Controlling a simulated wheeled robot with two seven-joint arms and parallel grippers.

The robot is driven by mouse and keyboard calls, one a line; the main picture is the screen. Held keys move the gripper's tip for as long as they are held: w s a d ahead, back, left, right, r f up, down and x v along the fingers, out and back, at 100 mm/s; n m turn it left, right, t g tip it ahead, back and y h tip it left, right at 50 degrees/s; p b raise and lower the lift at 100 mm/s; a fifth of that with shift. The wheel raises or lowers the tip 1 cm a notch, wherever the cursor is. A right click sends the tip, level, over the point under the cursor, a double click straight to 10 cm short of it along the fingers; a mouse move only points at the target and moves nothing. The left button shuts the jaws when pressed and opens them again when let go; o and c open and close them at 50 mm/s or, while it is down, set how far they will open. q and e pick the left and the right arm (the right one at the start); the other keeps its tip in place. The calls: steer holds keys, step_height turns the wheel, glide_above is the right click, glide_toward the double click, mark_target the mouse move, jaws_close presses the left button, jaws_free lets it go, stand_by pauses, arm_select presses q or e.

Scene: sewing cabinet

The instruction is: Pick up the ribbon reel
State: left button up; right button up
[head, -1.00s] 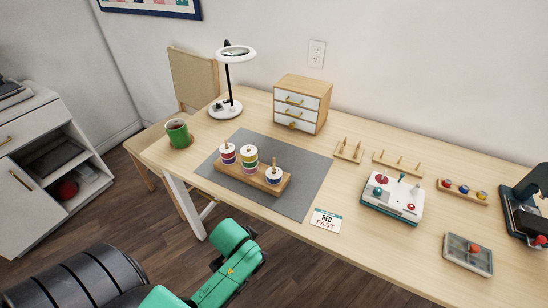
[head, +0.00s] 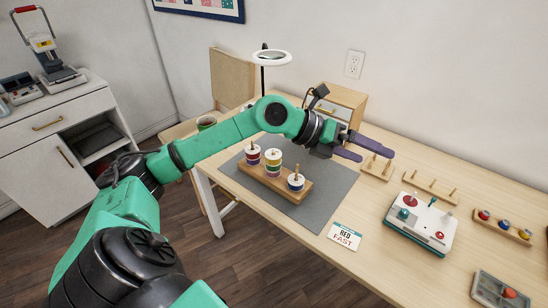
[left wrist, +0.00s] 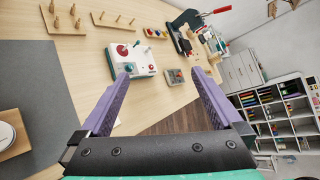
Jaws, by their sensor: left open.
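A wooden peg stand (head: 262,181) holds ribbon reels on the grey mat. A white reel with a dark band (head: 296,183) sits on its right peg. A taller stack of coloured reels (head: 273,161) is on the middle peg, and more reels (head: 253,155) are on the left peg. A white round top, likely a reel (left wrist: 6,136), shows at the left edge of the left wrist view. My left gripper (head: 376,154) is open and empty above the table, to the right of the stand and apart from the reels. My right gripper is out of view.
A ring lamp (head: 271,57) and small drawer cabinet (head: 345,96) stand behind my left arm. Empty peg racks (head: 431,190), a white control box (head: 420,226) and a spool rack (head: 503,227) lie to the right. A "RED FAST" card (head: 345,237) lies near the front edge.

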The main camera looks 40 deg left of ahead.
arm_select(q)
steer(key=a+f+g+y, duration=0.1)
steer(key=a+f+y, duration=0.3)
steer(key=a, duration=0.7)
steer(key=n+g+y, duration=0.3)
steer(key=y, duration=0.4)
glide_toward(273, 153)
steer(key=p+x, duration=0.3)
steer(key=x, duration=0.6)
steer(key=shift+f, duration=0.15)
steer(key=shift+w+a+f, duration=0.1)
steer(key=shift+f, duration=0.2)
steer(key=c, duration=1.4)
steer(key=shift+r, duration=0.1)
